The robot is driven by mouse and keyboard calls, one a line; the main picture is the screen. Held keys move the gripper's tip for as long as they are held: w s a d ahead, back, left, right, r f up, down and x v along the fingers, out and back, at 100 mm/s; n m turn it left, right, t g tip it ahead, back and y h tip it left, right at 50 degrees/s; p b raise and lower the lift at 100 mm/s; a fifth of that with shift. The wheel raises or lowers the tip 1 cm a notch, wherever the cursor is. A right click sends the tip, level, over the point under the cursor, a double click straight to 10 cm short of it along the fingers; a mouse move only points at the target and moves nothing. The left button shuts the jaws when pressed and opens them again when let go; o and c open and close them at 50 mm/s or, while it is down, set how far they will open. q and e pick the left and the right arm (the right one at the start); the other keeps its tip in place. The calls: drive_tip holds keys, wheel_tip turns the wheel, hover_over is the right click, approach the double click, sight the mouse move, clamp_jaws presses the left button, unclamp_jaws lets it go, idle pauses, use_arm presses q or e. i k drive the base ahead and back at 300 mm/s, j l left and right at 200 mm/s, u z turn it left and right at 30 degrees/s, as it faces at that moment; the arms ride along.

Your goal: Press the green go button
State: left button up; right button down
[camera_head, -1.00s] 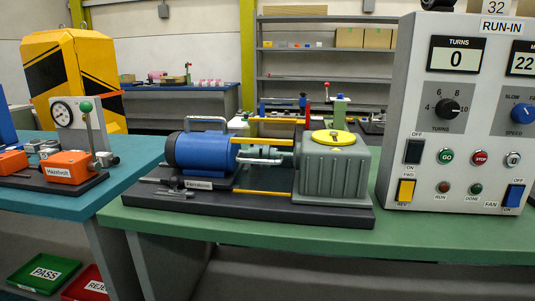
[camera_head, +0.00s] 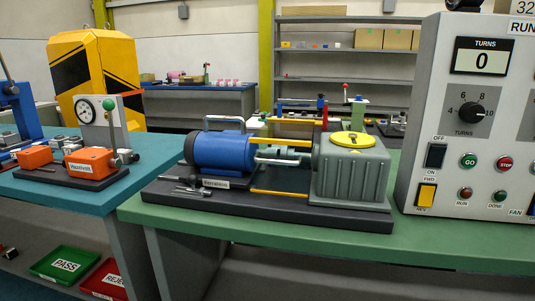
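The green GO button (camera_head: 469,160) is on the front face of the grey run-in control box (camera_head: 420,150), at the right of the view. It sits left of the red STOP button (camera_head: 505,163) and below the turns dial (camera_head: 472,109). The turns display (camera_head: 482,57) reads 0. Neither of my grippers is in view.
A motor (camera_head: 215,150) and grey gearbox (camera_head: 352,172) stand on a dark base on the green bench (camera_head: 330,250), left of the box. A teal bench (camera_head: 60,195) with orange fixtures is at the left. Pass (camera_head: 66,264) and reject (camera_head: 108,280) trays lie low.

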sight(469, 162)
drive_tip(key=z, duration=1.3)
